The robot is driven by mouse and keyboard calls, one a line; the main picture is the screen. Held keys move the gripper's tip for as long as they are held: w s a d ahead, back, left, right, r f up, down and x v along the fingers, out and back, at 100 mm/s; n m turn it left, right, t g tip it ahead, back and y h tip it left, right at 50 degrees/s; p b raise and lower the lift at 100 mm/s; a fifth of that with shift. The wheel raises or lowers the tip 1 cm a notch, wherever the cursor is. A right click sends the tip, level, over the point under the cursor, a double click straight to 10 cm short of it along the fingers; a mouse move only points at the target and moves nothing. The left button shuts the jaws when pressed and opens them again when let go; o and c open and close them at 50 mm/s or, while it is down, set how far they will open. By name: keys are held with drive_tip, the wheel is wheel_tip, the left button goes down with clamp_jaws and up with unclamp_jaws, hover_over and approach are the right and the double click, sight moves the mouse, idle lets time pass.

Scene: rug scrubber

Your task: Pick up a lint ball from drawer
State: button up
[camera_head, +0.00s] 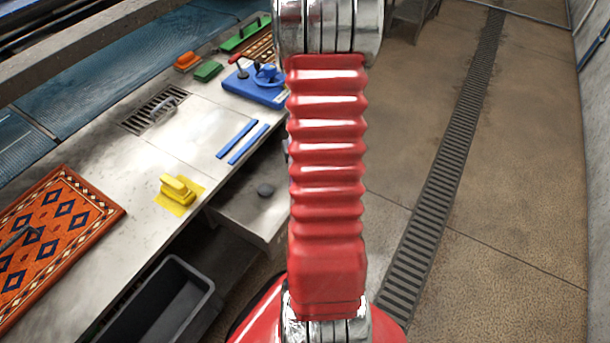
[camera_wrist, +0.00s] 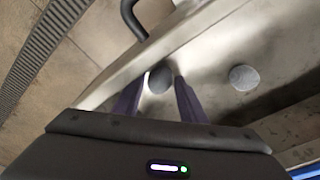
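The open metal drawer shows in the wrist view, with its front wall (camera_wrist: 190,37) running diagonally and a dark handle (camera_wrist: 131,18) outside it. One dark grey lint ball (camera_wrist: 160,79) shows between the tips of my gripper (camera_wrist: 162,80), whose two purple fingers stand apart. I cannot tell whether the fingers touch it. A second, lighter grey lint ball (camera_wrist: 243,77) lies on the drawer floor to the right.
Above the drawer is a steel counter (camera_head: 140,215) with a yellow brush (camera_head: 178,189), blue strips (camera_head: 237,138), a blue device (camera_head: 256,86) and a patterned rug (camera_head: 55,240). A black bin (camera_head: 165,305) stands below left. The floor to the right is clear, with a drain grate (camera_head: 440,180).

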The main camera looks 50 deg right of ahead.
drive_tip(key=shift+c, duration=0.4)
drive_tip(key=c, duration=0.7)
wheel_tip(320, 180, up, 10)
idle(0.4)
idle(0.5)
